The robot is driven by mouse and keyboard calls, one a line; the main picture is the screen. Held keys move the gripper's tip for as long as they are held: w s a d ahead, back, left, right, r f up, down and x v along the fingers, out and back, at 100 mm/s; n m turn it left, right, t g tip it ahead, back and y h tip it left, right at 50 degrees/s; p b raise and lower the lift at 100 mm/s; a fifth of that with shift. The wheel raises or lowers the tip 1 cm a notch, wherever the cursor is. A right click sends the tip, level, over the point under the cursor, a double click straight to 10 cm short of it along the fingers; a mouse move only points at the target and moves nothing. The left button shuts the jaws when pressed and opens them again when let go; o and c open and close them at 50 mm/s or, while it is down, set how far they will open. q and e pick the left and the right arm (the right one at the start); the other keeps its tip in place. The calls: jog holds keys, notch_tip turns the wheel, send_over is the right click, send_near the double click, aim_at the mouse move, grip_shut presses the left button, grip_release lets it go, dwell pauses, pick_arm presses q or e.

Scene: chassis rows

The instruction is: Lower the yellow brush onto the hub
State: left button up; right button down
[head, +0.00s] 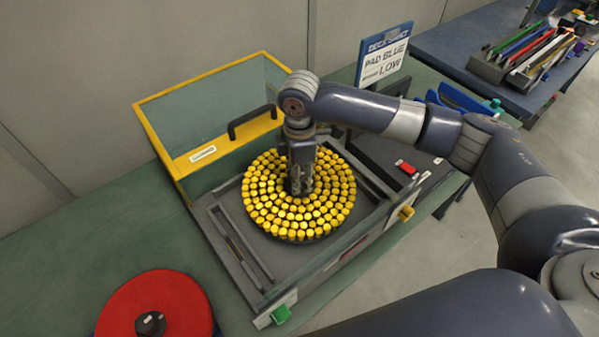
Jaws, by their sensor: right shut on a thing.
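The yellow brush (328,211), a round disc covered with yellow tufts, is over the dark bed of the open machine (287,262). My right gripper (297,188) points straight down at the middle of the brush and is shut on it. The brush looks about level. The hub is hidden beneath the brush and gripper, so I cannot tell whether the brush touches it. My left gripper is not in view.
A clear guard with a yellow frame (158,135) and a black handle (252,121) stands open behind the brush. A red disc (172,296) lies at the lower left. A sign (384,58) reads "PAD BLUE" and "LOW".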

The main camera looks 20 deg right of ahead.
jog(key=shift+w+r, duration=0.1)
jog(key=shift+r, duration=0.1)
jog(key=shift+f, duration=1.75)
dwell(0.9)
